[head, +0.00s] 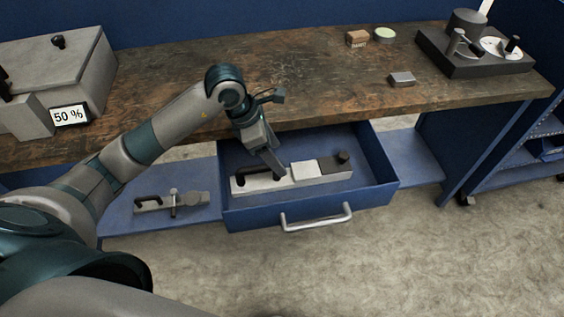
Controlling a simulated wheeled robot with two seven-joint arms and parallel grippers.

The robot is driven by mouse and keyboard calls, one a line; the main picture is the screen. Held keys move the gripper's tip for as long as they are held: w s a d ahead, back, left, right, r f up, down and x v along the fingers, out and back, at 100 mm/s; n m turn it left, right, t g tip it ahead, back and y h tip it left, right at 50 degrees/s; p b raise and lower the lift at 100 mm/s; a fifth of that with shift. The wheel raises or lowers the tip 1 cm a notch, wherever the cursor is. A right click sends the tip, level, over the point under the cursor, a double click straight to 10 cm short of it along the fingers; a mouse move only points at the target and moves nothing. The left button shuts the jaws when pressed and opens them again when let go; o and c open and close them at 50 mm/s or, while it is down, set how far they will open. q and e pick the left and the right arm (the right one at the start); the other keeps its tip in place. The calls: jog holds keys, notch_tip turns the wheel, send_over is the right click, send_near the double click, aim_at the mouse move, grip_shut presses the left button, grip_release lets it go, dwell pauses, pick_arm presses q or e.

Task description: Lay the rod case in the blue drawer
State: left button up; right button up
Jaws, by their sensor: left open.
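The blue drawer (262,219) is pulled out below the bench, with a silver bar handle on its front. In it lies a long, low pale-grey case (270,183) with a dark handle at its left end; I take it for the rod case. A lighter block and a dark part with a round knob (343,157) continue its line to the right; I cannot tell whether they are one piece with it. My left gripper (276,168) is open and points down into the drawer, just above the case's left part; whether it touches is unclear. My right gripper is out of view.
A grey box (58,65) with a "50 %" label stands on the wooden bench (190,75) at left. A small brown box, a round dish, a grey block (401,79) and a dark instrument (474,52) stand at right. A clamp-like tool (172,202) lies left of the drawer.

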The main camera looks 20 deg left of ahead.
pick_arm(q)
jog(key=shift+v, duration=1.05)
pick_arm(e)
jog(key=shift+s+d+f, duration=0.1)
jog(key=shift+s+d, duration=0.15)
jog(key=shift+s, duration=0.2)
pick_arm(q)
jog(key=shift+f, duration=0.1)
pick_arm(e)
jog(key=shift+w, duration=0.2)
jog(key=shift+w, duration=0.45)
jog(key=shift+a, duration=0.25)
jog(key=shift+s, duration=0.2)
